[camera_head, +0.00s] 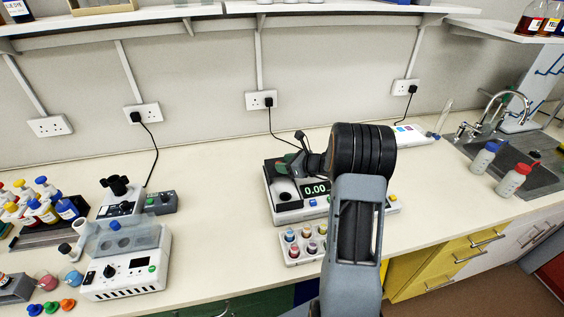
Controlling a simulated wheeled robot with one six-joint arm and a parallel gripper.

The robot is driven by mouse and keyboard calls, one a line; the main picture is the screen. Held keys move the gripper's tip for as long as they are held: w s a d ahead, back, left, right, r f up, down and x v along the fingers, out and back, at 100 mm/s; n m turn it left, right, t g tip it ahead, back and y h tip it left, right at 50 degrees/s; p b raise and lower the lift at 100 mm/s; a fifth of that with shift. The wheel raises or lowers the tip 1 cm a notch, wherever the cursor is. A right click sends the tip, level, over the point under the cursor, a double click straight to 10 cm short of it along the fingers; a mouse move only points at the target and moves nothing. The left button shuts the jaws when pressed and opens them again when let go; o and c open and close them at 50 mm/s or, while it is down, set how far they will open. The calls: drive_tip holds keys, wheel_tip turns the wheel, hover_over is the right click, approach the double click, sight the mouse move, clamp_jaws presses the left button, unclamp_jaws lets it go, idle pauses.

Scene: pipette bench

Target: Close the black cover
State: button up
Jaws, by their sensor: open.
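A white balance-like device (312,210) with a display reading 0.00 stands on the bench near the middle. A black box-like part (289,205), which looks like the black cover, sits on its left side. It appears open at the top, with a dark round shape inside. My gripper (297,157) is open at the back right of this black part, its fingers pointing left. I cannot tell whether it touches the cover. My wrist and arm hide the right part of the device and some of the cover's back right side.
A rack of small colored vials (293,254) stands in front of the device. A white machine with a clear lid (125,268) and colored bottles (42,208) are at the left. A sink (530,170) and two bottles are at the right. A shelf (200,13) runs above. Bench between is free.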

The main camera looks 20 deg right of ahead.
drive_tip(key=shift+x, duration=0.8)
drive_tip(key=shift+c, duration=0.3)
clamp_jaws()
